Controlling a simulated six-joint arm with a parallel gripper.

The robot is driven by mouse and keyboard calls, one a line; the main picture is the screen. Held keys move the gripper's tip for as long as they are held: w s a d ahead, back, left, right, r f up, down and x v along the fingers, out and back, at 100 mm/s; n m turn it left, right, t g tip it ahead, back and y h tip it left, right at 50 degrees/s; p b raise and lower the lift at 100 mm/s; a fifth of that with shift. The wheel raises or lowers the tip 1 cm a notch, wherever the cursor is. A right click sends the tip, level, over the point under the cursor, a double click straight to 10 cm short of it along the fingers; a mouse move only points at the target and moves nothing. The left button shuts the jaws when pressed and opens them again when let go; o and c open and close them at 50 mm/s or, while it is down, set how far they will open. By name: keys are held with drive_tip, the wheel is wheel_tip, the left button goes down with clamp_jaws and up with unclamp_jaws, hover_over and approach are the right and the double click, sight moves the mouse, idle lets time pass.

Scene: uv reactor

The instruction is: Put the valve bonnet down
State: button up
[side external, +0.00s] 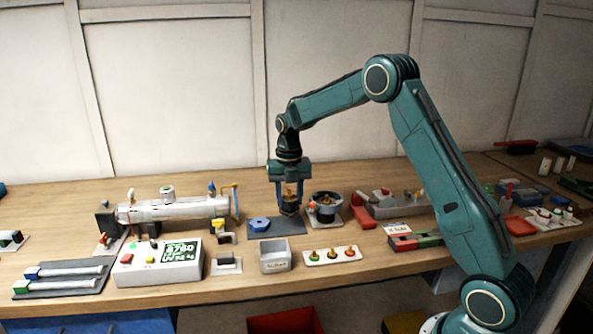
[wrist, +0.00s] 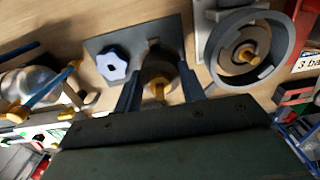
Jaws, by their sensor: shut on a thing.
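My gripper (side external: 289,190) points straight down over the dark grey mat (side external: 290,229). Its fingers are shut on the valve bonnet (side external: 290,208), a dark round part with a brass-coloured stem. In the wrist view the bonnet (wrist: 160,72) sits between the two fingers (wrist: 158,92), its stem facing the camera. The bonnet is at or just above the mat's right half; I cannot tell whether it touches. The blue handwheel (side external: 260,224) lies on the mat's left part, apart from the bonnet; it also shows in the wrist view (wrist: 112,64).
A round dark fixture with a brass centre (side external: 325,206) stands close right of my gripper. A white reactor tube (side external: 175,209) with valves is to the left. A grey bin (side external: 275,259) and a plate of coloured knobs (side external: 331,256) are in front. A grey tray (side external: 400,209) is further right.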

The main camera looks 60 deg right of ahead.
drive_tip(key=shift+f, duration=2.15)
drive_tip(key=shift+f, duration=0.15)
drive_tip(key=o, duration=0.9)
wheel_tip(320, 180, up, 11)
drive_tip(key=shift+r, duration=0.65)
